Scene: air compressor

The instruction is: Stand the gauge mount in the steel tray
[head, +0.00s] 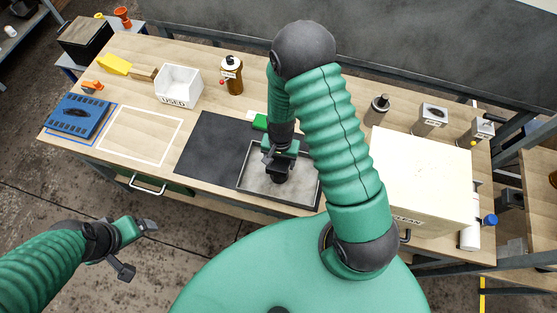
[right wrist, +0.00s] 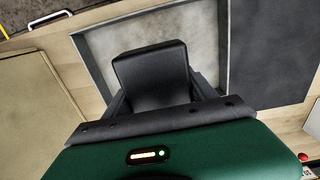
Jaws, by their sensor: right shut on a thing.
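The steel tray (head: 256,182) is a shallow grey tray with a dark rim at the front middle of the bench. It also shows in the right wrist view (right wrist: 208,35). My right gripper (head: 281,165) is over the tray, pointing down, and is shut on a black block-like part, which I take as the gauge mount (right wrist: 150,72). In the head view the mount (head: 280,177) shows only as a small dark shape under the fingers. I cannot tell whether its base touches the tray floor. My left gripper (head: 139,248) is open and empty, off the bench's front edge.
A black mat (head: 207,147) lies left of the tray. A cream box marked CLEAN (head: 420,180) stands to the right. A white USED bin (head: 179,87), a brown bottle (head: 232,76) and a blue part (head: 78,117) are further left. A white-outlined area (head: 140,135) is empty.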

